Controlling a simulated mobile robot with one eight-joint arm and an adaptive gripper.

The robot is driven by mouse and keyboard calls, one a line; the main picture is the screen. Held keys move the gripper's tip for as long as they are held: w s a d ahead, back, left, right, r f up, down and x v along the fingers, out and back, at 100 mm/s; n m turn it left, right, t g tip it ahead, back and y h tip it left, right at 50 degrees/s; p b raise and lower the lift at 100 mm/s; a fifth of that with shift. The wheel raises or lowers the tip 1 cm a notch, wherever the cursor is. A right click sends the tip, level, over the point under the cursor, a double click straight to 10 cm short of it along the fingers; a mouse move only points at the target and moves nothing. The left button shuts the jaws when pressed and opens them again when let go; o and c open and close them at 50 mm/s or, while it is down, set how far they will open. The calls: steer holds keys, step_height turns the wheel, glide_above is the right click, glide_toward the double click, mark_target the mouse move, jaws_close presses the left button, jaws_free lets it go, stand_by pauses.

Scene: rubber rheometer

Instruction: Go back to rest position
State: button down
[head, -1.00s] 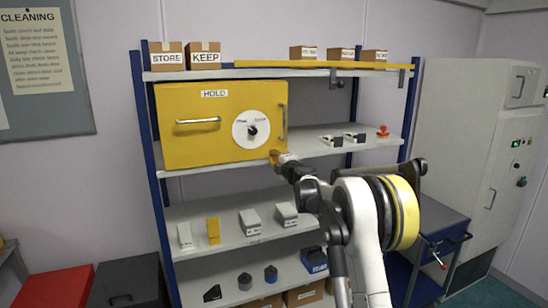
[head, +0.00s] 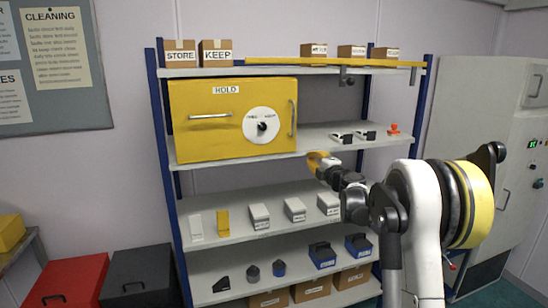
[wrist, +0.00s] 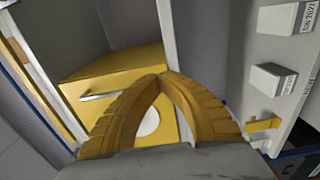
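My gripper (head: 318,158) shows in the head view in front of the shelf rack, just right of and below the yellow HOLD cabinet (head: 208,140), apart from it as far as I can tell. In the wrist view, the two yellow fingers of my gripper (wrist: 163,77) meet at their tips with nothing visible between them. The yellow cabinet (wrist: 110,65) shows behind the fingers, its white dial partly hidden by them. In the head view the cabinet door appears closed, with the dial (head: 252,127) on its front.
The rack's middle shelf (head: 240,225) holds several grey blocks and a yellow one. Black and blue items stand on the shelf below. A red box (head: 65,275) and a dark box (head: 140,270) are at the lower left. A grey machine cabinet (head: 465,100) stands at the right.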

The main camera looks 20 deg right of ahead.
steer(key=s+a+r+m+g+h+b, duration=0.1)
steer(key=s+a+r+m+h+b, duration=0.15)
steer(key=s+m, duration=0.35)
steer(key=s+a+r+m+g+h+b, duration=0.1)
steer(key=s+a+r+m+h+b, duration=0.15)
steer(key=s+a+m, duration=0.4)
steer(key=s+a+f+m+g+y+b, duration=0.1)
steer(key=s+a+f+g+b, duration=0.1)
steer(key=s+a+f, duration=0.4)
steer(key=s+a+f+m+g+y+b, duration=0.2)
steer(key=s+a+f+g, duration=0.2)
steer(key=s+f, duration=0.9)
steer(key=s+a+f+m+g+y+b, duration=0.2)
steer(key=s+a+f, duration=0.6)
steer(key=s, duration=0.9)
step_height(320, 180, down, 3)
steer(key=shift+s+a+r+g+b, duration=0.25)
steer(key=shift+g+b, duration=0.1)
steer(key=shift+g, duration=0.15)
steer(key=shift+w, duration=0.1)
